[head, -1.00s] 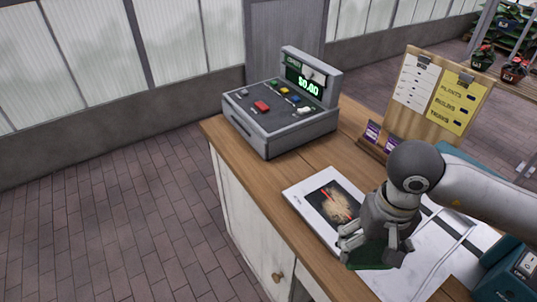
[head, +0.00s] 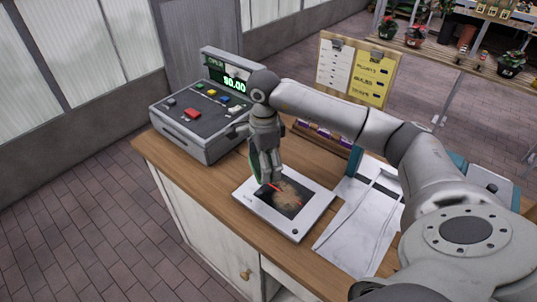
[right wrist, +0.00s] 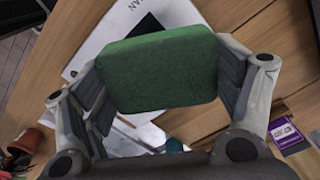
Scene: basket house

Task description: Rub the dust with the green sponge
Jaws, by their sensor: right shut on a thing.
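My right gripper (head: 265,172) is shut on the green sponge (head: 254,167), which hangs on edge at the left side of the gripper. In the right wrist view the sponge (right wrist: 160,70) sits between both fingers. The dust (head: 288,195) is a brownish patch on the dark panel of a white flat device (head: 317,207) on the counter. A red line crosses the panel. The gripper is at the device's far left edge, beside the dust. I cannot tell whether the sponge touches the panel. My left gripper is not in view.
A grey cash register (head: 195,120) stands to the left on the wooden counter (head: 205,190). Papers (head: 355,225) lie right of the device. A notice board (head: 355,70) and small purple packets (head: 320,132) are behind. My right arm spans the counter's right side.

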